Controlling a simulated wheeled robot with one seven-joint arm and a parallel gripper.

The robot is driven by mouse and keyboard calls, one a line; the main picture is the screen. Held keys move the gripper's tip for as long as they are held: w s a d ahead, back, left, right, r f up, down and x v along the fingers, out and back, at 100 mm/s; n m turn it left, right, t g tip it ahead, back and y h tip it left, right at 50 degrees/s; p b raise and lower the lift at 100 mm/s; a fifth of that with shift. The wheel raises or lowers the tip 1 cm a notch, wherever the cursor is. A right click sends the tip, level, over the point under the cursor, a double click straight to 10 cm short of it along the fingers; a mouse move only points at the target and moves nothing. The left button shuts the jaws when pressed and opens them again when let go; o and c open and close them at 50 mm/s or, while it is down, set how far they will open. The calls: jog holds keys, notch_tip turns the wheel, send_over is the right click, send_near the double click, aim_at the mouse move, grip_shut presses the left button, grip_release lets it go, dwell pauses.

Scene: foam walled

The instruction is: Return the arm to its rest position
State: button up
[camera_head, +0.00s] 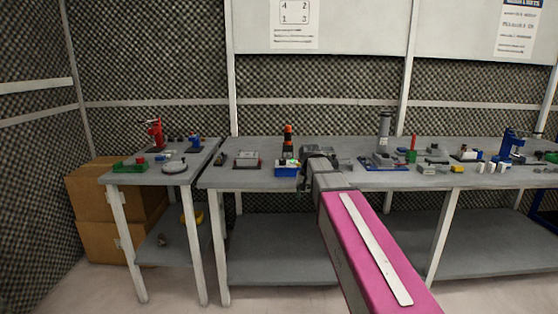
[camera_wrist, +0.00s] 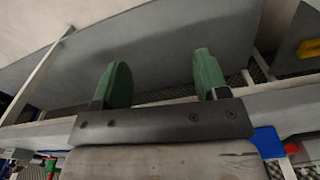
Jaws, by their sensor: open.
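My arm reaches forward from the lower right in the head view, its pink link stretched toward the long workbench (camera_head: 265,179). My gripper (camera_wrist: 158,80) shows in the wrist view with two green fingers wide apart and nothing between them. Behind the fingers is a grey shelf surface (camera_wrist: 160,45). In the head view the arm's end is at the bench's front edge, beside a blue bin (camera_head: 287,171), and the fingers are hidden there.
A smaller table (camera_head: 150,178) with a red tool (camera_head: 155,134) stands at left, by cardboard boxes (camera_head: 95,215). A grey cylinder device (camera_head: 384,130) and a blue tool (camera_head: 510,145) stand on the long bench, right of my arm. The floor gap between the tables is narrow.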

jog(key=s+d+f, duration=0.3)
jog(key=s+f, duration=0.6)
jog(key=f, duration=0.2)
jog(key=s+d+f+n, duration=0.1)
jog(key=s+d+f, duration=0.3)
jog(key=s+f, duration=0.5)
notch_tip(320, 180, down, 4)
jog(key=shift+d+r+n, duration=0.2)
jog(key=shift+r+n, duration=0.05)
jog(key=shift+n, duration=0.05)
